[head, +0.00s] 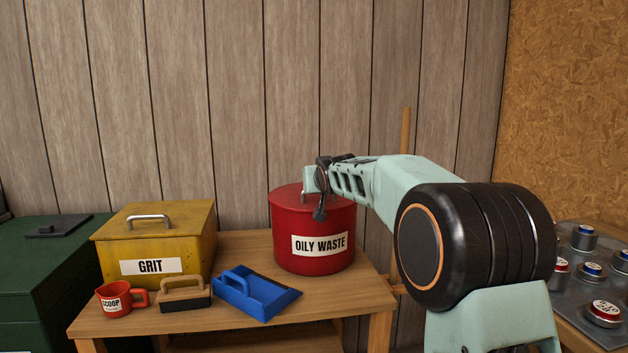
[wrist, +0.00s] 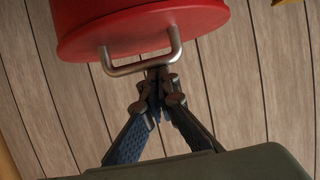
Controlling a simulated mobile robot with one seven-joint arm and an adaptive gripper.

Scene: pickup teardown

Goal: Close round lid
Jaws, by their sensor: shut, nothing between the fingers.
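The red round bin labelled OILY WASTE (head: 320,262) stands at the right end of the wooden bench. Its round red lid (head: 287,198) lies across the top and looks level, with no clear gap in view; my arm covers part of it. The wrist view, seen roughly upside down, shows the lid (wrist: 85,45) with its metal loop handle (wrist: 125,69). My gripper (wrist: 160,76) is shut and empty, its fingertips right by the handle. I cannot tell whether they touch it. In the head view my gripper (head: 320,213) is over the lid's front part.
A yellow GRIT box (head: 195,240), a red scoop mug (head: 117,301), a wooden-handled brush (head: 184,300) and a blue dustpan (head: 262,296) sit on the bench (head: 350,296), left of the bin. A plank wall (head: 240,100) stands behind. Several cans (head: 583,238) stand at far right.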

